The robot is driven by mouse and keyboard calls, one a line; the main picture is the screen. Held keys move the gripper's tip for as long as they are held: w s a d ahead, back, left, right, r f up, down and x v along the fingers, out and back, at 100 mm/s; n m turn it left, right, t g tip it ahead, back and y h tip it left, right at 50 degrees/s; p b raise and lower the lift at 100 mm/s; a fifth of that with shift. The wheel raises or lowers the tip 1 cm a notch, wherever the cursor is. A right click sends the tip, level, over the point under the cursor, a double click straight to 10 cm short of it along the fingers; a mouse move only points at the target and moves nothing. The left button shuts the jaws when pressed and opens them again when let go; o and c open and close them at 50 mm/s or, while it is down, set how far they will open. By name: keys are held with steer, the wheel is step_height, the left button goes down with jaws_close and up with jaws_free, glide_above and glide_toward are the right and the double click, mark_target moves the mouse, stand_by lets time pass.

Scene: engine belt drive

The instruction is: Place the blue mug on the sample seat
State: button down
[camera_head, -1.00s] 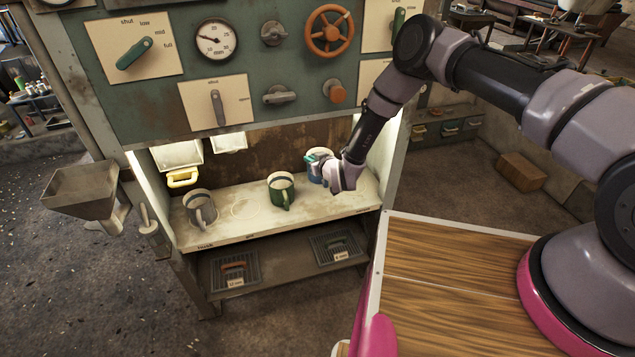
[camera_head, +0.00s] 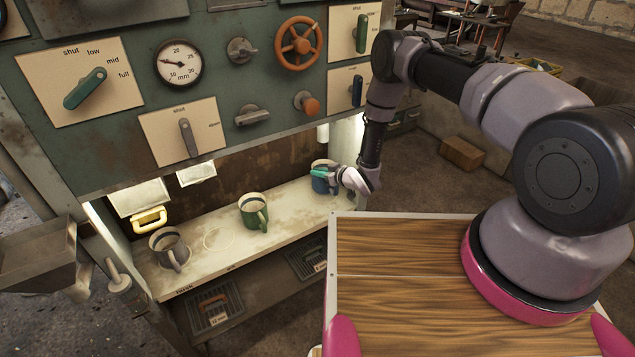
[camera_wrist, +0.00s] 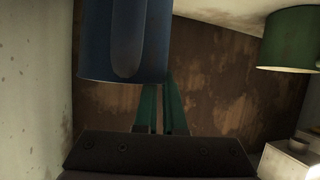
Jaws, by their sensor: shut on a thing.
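The blue mug (camera_head: 322,182) is at the right end of the lit shelf (camera_head: 290,208), upright. I cannot tell whether it touches the shelf. My gripper (camera_head: 322,174) is shut on the blue mug, its green fingers at the mug's near side. In the wrist view the blue mug (camera_wrist: 100,45) fills the upper left, with the green fingers (camera_wrist: 160,105) against it; the exact contact is hidden. A pale ring outline (camera_head: 218,238) on the shelf, between the green and grey mugs, looks like the sample seat, and it is empty.
A green mug (camera_head: 253,212) stands mid-shelf, left of the blue mug. A grey mug (camera_head: 168,249) stands at the left end. The control panel (camera_head: 215,95) overhangs the shelf. The wooden deck (camera_head: 400,255) is in front.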

mark_target(320, 181)
steer(key=shift+f, duration=1.95)
steer(key=c, duration=1)
jaws_free()
steer(key=shift+f, duration=0.15)
steer(key=v, duration=1.2)
steer(key=shift+s+d, duration=0.1)
